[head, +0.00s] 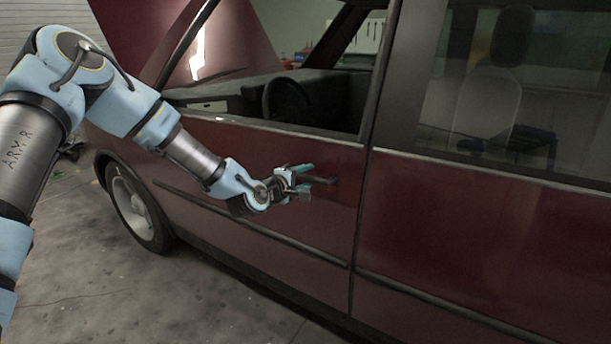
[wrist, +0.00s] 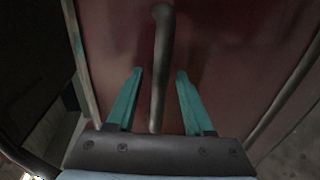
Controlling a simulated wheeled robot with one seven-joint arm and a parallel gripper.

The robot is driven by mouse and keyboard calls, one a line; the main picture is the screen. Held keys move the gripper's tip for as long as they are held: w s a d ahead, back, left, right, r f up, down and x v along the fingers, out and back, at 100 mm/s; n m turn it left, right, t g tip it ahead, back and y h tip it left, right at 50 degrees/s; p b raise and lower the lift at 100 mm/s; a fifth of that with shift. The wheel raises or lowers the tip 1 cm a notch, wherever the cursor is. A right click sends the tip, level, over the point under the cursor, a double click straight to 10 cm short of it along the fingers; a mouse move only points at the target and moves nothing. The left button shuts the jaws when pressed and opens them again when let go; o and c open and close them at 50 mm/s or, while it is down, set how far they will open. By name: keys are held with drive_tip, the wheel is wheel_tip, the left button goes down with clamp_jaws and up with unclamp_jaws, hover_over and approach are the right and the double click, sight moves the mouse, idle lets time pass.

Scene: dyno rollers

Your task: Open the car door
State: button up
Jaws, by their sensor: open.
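The dark red car's front door (head: 290,180) fills the middle of the head view and looks closed, flush with the panel behind it. Its window opening shows the steering wheel inside. The door handle (head: 320,180) is a dark bar near the door's rear edge. In the wrist view the handle (wrist: 161,60) runs lengthwise between the two green fingers. My gripper (head: 303,180) is at the handle; it also shows in the wrist view (wrist: 160,75). Its fingers are open, one on each side of the handle, with visible gaps. I cannot tell how deep the handle sits between them.
The rear door (head: 490,250) is beside the front door, to the right. The front wheel (head: 133,205) is at the left. The raised hood (head: 200,40) stands above the front. Bare concrete floor (head: 110,290) lies free beside the car.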

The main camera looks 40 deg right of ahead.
clamp_jaws()
idle(0.5)
idle(1.0)
